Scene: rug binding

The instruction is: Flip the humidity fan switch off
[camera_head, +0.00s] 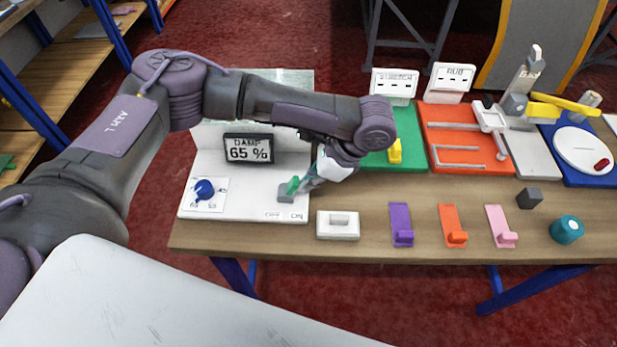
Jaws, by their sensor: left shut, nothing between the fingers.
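The humidity unit is a white panel (240,210) at the left end of the table. Its dark display (249,149) reads DAMP 65 %. A blue knob (204,189) is at its left. The fan switch has a green lever (293,186) on a small grey base (286,198), above the printed words OFF and ON. The lever appears to lean right, toward ON. My left gripper (309,184) is shut and empty, just right of the lever; I cannot tell whether it touches. My left arm covers the panel's back right part. My right gripper is not in view.
Green (412,152) and red (450,118) stations stand to the right. A dark cube (529,197) and teal cylinder (566,229) are front right.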

